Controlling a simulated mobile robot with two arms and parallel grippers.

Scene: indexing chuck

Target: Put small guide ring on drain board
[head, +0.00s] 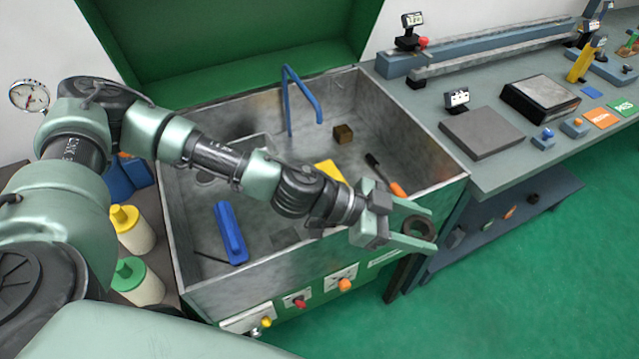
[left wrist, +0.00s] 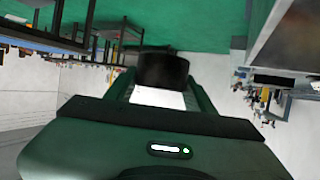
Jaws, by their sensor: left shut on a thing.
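A small dark guide ring (head: 407,225) is held between the fingers of my left gripper (head: 420,228), out past the front right edge of the metal wash tub. The gripper is shut on the ring and clear of any surface. In the left wrist view the ring shows as a dark round block (left wrist: 163,72) at the fingertips. I cannot tell for sure which surface is the drain board; the tub (head: 275,283) has a grey metal floor, partly hidden by my left arm. My right gripper is not in view.
In the tub are a blue brush (head: 231,235), a brown block (head: 343,134), an orange-handled tool (head: 397,189) and a blue spout (head: 300,95). A bench (head: 440,95) with a dark plate (head: 482,133) stands right. Bottles (head: 132,228) stand left. Green floor is clear at lower right.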

